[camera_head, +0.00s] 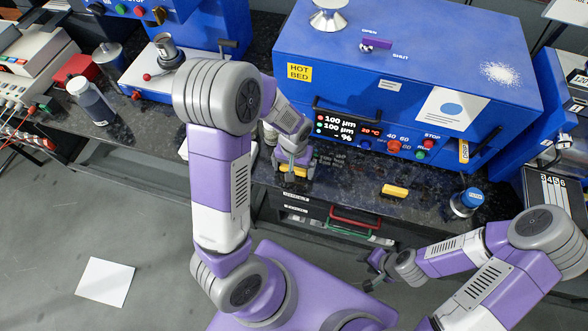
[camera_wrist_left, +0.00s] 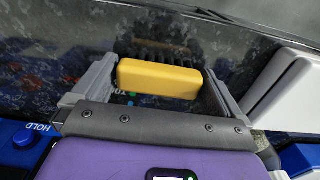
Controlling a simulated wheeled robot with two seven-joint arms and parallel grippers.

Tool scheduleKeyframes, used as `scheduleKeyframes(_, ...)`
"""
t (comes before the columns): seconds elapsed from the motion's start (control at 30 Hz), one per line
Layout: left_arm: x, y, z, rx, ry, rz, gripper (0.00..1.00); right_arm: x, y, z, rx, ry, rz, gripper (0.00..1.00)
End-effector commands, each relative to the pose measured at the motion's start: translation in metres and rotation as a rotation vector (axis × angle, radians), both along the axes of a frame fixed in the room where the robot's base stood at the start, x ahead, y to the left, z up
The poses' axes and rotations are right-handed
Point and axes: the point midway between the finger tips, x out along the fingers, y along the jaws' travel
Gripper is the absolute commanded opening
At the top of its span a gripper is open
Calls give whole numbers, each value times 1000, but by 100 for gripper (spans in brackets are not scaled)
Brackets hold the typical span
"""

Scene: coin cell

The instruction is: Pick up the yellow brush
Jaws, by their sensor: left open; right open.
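The yellow brush (camera_wrist_left: 158,79) lies between the spread fingers of my left gripper (camera_wrist_left: 162,88) in the left wrist view, its dark bristles pointing to the top of the picture. A gap shows at its right end; its left end is close to the left finger, and contact there is unclear. In the head view my left gripper (camera_head: 295,160) is over the dark counter, with a bit of the yellow brush (camera_head: 293,171) showing at its fingers. My right gripper (camera_head: 376,268) is open and empty, in front of the counter at the lower right.
Another yellow block (camera_head: 395,190) lies on the counter (camera_head: 345,185) to the right. A blue-capped jar (camera_head: 466,202) stands farther right. The blue hot-bed machine (camera_head: 400,80) rises behind. A bottle (camera_head: 92,102) stands at the left. Drawers with red and green handles (camera_head: 350,222) are below.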

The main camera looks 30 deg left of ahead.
Motion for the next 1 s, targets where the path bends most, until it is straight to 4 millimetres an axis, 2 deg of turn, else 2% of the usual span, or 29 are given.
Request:
scheduleKeyframes(0.03,0,0,0,0,0,0,98,0,0,0,0,0,0,43)
scheduleKeyframes(0.2,0,0,0,0,0,0,72,0,0,0,0,0,0,43)
scheduleKeyframes(0.27,0,0,0,0,0,0,65,0,0,0,0,0,0,43)
scheduleKeyframes(0.47,0,0,1,-1,-1,-1,65,0,0,1,0,0,0,43)
scheduleKeyframes(0.57,1,0,9,0,-3,-1,65,0,0,4,0,0,0,43)
scheduleKeyframes(0.9,1,-1,75,-2,-6,-1,65,0,0,26,0,0,0,43)
scheduleKeyframes(1.0,1,0,90,-1,-3,-1,65,0,0,30,0,0,0,43)
